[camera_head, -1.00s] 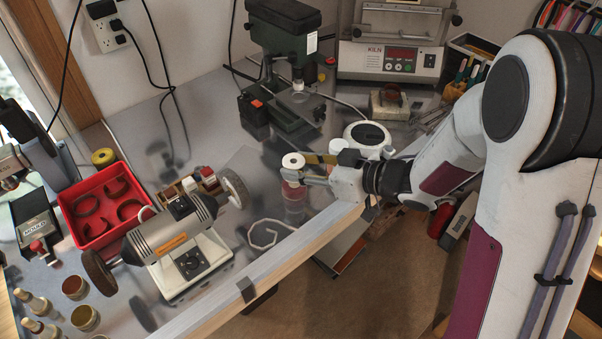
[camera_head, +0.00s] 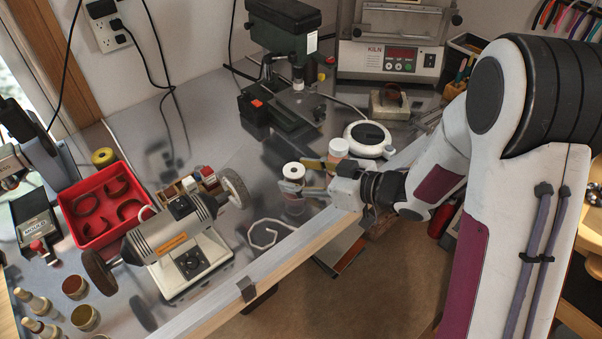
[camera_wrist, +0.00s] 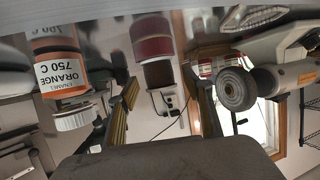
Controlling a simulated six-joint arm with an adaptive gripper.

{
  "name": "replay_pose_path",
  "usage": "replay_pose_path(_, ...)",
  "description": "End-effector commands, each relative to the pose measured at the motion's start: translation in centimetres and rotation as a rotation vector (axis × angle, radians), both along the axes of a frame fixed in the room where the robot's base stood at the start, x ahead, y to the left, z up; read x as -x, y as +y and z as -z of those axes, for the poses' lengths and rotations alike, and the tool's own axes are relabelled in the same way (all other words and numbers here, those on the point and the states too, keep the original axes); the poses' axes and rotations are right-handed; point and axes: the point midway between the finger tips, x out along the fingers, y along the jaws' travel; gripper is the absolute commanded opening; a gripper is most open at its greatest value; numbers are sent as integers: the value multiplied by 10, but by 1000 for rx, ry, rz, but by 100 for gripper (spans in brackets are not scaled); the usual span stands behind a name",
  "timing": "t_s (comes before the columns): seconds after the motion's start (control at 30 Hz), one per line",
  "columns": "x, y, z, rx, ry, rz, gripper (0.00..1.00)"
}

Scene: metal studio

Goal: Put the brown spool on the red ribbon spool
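The brown spool (camera_wrist: 158,74) stands on top of the red ribbon spool (camera_wrist: 152,49) in the wrist view, which shows the scene upside down. The two look in contact and roughly in line. In the head view the brown spool's pale top with a dark centre hole (camera_head: 293,170) shows; the red ribbon spool is mostly hidden there behind my finger. My gripper (camera_head: 303,175) is open, its fingers spread on either side of the brown spool. In the wrist view my gripper (camera_wrist: 164,108) shows clear gaps between both fingers and the spool.
An orange enamel jar (camera_head: 338,148) with a white lid stands close beyond my far finger. A round white device (camera_head: 368,136) is behind it. A polishing machine (camera_head: 180,240) and red tray (camera_head: 105,205) lie left.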

Motion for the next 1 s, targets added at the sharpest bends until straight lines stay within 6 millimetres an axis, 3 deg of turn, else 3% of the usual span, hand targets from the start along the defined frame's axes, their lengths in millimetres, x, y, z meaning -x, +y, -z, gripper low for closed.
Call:
replay_pose_path(0.47, 0, 0, -4, 1, -2, 0, 50)
replay_pose_path(1.0, 23, -42, -23, 1, -1, 4, 50)
